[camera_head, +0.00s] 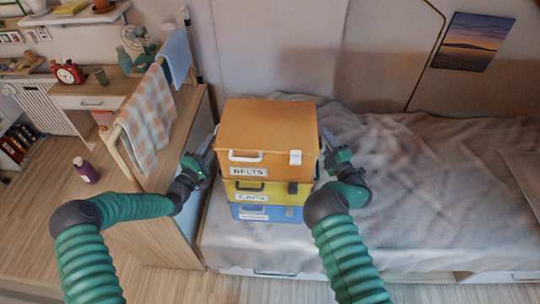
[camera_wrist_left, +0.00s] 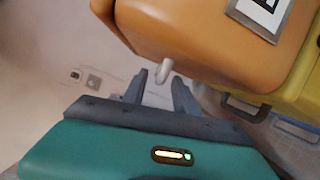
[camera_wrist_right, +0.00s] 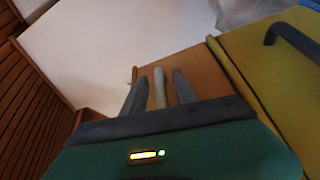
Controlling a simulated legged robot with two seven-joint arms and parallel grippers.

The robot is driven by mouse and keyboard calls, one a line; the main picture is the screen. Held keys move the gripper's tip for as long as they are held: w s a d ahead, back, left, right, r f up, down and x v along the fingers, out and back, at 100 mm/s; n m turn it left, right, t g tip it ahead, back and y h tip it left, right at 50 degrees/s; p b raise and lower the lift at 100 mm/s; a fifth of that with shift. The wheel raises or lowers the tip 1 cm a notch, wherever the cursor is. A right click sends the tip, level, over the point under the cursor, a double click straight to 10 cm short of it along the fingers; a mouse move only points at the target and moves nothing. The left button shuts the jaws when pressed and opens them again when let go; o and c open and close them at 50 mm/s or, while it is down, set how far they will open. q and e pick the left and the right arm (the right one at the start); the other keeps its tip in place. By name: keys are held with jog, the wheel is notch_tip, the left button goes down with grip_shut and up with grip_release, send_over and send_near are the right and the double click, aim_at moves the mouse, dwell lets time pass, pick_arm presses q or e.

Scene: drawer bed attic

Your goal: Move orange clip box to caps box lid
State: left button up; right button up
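The orange clip box (camera_head: 267,130), labelled BELTS, is at the top of a stack, directly over the yellow caps box (camera_head: 242,194). The caps box lid is mostly hidden beneath it; I cannot tell whether the two touch all round. My left gripper (camera_head: 208,145) is at the orange box's left side. In the left wrist view, its fingers are apart, with a pale side peg (camera_wrist_left: 165,68) near the gap between their tips. My right gripper (camera_head: 326,138) is at the right side. In the right wrist view, its fingers stand apart on either side of a pale peg (camera_wrist_right: 160,88).
A blue box (camera_head: 268,214) is at the bottom of the stack. The stack stands on the grey-covered bed (camera_head: 410,205), clear to the right. A wooden cabinet (camera_head: 170,225) with a checkered cloth (camera_head: 147,120) on a rail stands close at the left.

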jog(key=shift+s+a+r, duration=0.1)
jog(key=shift+s+a, duration=0.05)
jog(key=shift+s, duration=0.25)
pick_arm(q)
jog(key=v, duration=0.9)
pick_arm(e)
jog(key=v, duration=1.1)
jog(key=shift+s, duration=0.2)
